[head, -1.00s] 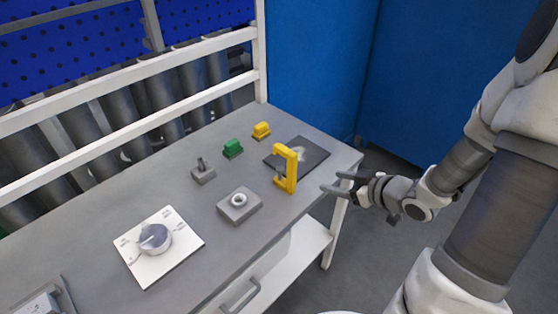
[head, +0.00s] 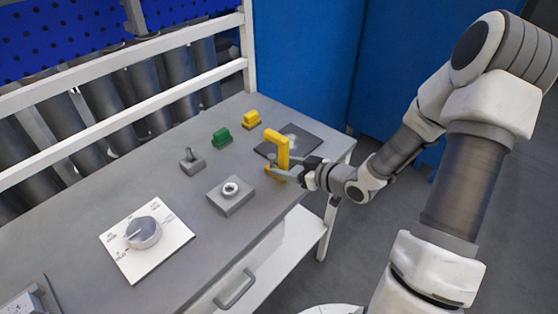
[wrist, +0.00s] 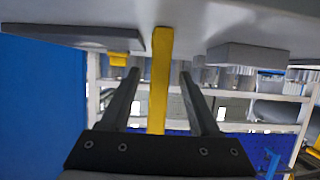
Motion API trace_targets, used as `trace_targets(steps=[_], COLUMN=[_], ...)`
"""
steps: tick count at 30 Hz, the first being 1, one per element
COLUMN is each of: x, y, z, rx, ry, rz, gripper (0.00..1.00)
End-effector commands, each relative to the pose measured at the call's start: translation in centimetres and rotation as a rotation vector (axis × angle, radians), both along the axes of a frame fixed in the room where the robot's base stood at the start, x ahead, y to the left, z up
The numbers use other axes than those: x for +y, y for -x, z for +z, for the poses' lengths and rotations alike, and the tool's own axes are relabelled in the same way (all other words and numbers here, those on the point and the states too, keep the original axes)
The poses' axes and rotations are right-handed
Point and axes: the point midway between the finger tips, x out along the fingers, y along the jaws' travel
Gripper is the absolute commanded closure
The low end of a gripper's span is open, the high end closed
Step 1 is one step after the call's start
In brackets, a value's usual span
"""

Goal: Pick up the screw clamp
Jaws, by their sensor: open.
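The yellow screw clamp (head: 282,150) stands upright near the right front edge of the grey workbench. Its upright yellow bar (wrist: 159,85) shows in the wrist view between my two fingers, with a visible gap on each side. My gripper (head: 282,168) is open, its fingers on either side of the clamp. The clamp's lower part is partly hidden behind the fingers in the head view.
A dark flat plate (head: 301,136) lies just behind the clamp. Green (head: 221,138) and yellow (head: 251,119) pieces, a toggle switch block (head: 192,162) and a dial panel (head: 170,250) are farther off.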

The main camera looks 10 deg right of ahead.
Motion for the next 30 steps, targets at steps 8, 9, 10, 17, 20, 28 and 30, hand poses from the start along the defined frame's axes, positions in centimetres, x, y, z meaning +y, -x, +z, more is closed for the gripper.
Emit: trace_targets(steps=[8, 9, 10, 17, 20, 28, 30], x=[1.9, 2.1, 2.3, 2.8, 2.8, 2.8, 2.8], y=[-2.5, -3.0, -3.2, -4.0, -4.0, -4.0, -4.0], z=[-1.5, -1.6, -1.8, -2.1, -2.0, -2.0, -2.0], rx=[0.001, 0.0, 0.0, 0.0, 0.0, 0.0, 0.0], ry=[-0.002, -0.001, -0.001, 0.0, 0.0, 0.0, 0.0], rz=[0.003, 0.002, 0.002, -0.001, -0.001, -0.001, -0.001], gripper=[0.38, 0.38, 0.38, 0.38, 0.38, 0.82, 0.95])
